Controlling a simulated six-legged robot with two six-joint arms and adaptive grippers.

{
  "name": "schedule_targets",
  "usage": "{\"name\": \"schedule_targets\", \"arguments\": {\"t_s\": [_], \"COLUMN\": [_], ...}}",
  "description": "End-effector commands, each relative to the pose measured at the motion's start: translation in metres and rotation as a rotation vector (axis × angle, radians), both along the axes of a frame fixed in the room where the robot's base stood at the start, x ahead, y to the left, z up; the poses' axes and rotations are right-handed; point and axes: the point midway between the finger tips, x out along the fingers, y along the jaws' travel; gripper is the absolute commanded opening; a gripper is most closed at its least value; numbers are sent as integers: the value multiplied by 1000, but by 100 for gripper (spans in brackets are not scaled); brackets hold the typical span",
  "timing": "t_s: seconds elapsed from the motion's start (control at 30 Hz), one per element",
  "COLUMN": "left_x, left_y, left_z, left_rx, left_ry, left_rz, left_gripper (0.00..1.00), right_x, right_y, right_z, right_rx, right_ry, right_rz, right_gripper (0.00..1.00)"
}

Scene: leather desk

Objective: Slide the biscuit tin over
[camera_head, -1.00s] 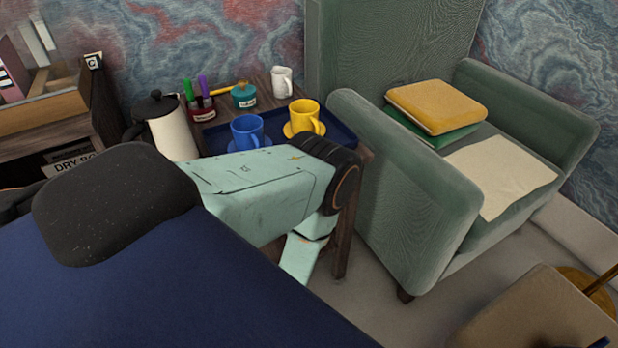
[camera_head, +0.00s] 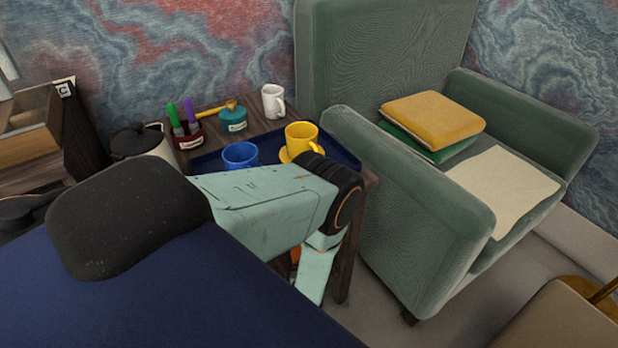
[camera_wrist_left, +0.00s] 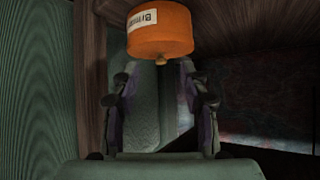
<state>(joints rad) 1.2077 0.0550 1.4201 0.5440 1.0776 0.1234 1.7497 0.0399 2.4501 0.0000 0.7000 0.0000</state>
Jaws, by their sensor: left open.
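The orange, round biscuit tin (camera_wrist_left: 160,30) is in the upper middle of the left wrist view, with a pale label and a small knob pointing down in the picture. My left gripper (camera_wrist_left: 160,72) is open, its fingers spread on either side just below the knob. I cannot tell whether they touch the tin. In the head view my left arm hides its own gripper. A small orange patch (camera_head: 294,256) shows below the arm there, perhaps part of the tin. My right gripper is in neither view.
A side table carries a blue tray (camera_head: 210,160) with a blue cup (camera_head: 240,155) and a yellow cup (camera_head: 301,137). A white mug (camera_head: 272,101) stands behind. The green armchair (camera_head: 400,205) is close on the right. Dark wood (camera_wrist_left: 90,60) borders the tin's left.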

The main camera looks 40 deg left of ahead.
Motion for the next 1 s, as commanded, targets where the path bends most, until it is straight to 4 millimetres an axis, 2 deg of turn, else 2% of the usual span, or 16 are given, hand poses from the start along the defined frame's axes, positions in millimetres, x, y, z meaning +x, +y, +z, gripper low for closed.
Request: {"name": "schedule_targets", "arguments": {"t_s": [0.23,0.57,0.77,1.0], "left_x": [8,8,20,43], "left_y": [5,3,13,34], "left_z": [10,9,-3,-24], "left_rx": [18,15,15,16], "left_ry": [-61,-64,-67,-67], "left_rz": [38,40,40,38], "left_gripper": [45,45,45,45], "right_x": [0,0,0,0], "right_y": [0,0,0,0], "right_z": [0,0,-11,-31], "right_rx": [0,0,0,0], "right_ry": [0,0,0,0], "right_rz": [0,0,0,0], "right_gripper": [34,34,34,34]}}
